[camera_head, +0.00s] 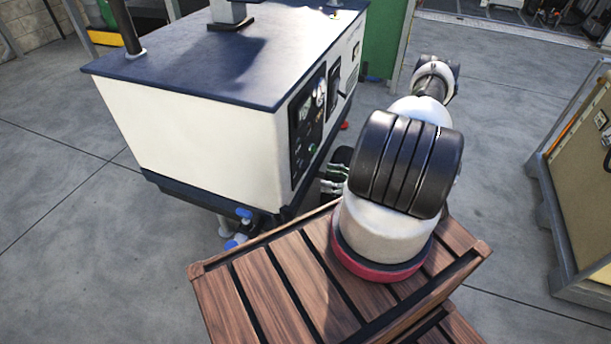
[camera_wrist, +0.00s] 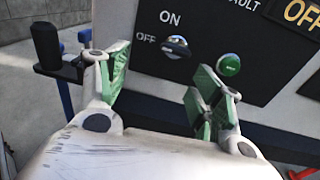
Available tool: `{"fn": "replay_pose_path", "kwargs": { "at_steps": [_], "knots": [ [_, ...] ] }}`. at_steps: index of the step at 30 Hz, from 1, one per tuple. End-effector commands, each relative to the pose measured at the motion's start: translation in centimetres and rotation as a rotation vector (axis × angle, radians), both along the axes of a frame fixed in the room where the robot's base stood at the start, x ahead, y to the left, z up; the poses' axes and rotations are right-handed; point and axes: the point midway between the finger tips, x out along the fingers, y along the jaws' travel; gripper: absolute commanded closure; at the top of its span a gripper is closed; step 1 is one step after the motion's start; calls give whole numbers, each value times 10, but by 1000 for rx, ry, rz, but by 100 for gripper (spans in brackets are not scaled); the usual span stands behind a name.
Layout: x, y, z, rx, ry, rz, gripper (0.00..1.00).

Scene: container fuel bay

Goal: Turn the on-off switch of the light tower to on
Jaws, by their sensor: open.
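The light tower (camera_head: 200,150) is a white box with a dark blue top; its dark control panel (camera_head: 304,150) is on the side facing my arm. In the wrist view the on-off switch (camera_wrist: 176,47) is a small silvery knob on the black panel. ON is printed above it and OFF to its left; its ridge seems to lie nearer sideways, towards OFF, than upright. My gripper (camera_wrist: 158,68) is open with green-padded fingers spread below and either side of the switch, nothing between them. In the head view my gripper (camera_head: 334,174) is partly hidden by my arm.
A round green button or lamp (camera_wrist: 229,64) sits right of the switch, near the right finger. A yellow OFF sign (camera_wrist: 302,14) is further right. A dark post (camera_wrist: 46,46) stands left of the panel.

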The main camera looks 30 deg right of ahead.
Motion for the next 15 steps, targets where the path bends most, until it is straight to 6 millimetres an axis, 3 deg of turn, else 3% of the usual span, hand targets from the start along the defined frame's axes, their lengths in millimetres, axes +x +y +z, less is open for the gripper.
{"fn": "replay_pose_path", "kwargs": {
  "at_steps": [5,15],
  "knots": [
    [19,-9,11,18,-47,-69,34],
    [58,24,12,19,-51,-61,34]
  ]
}}
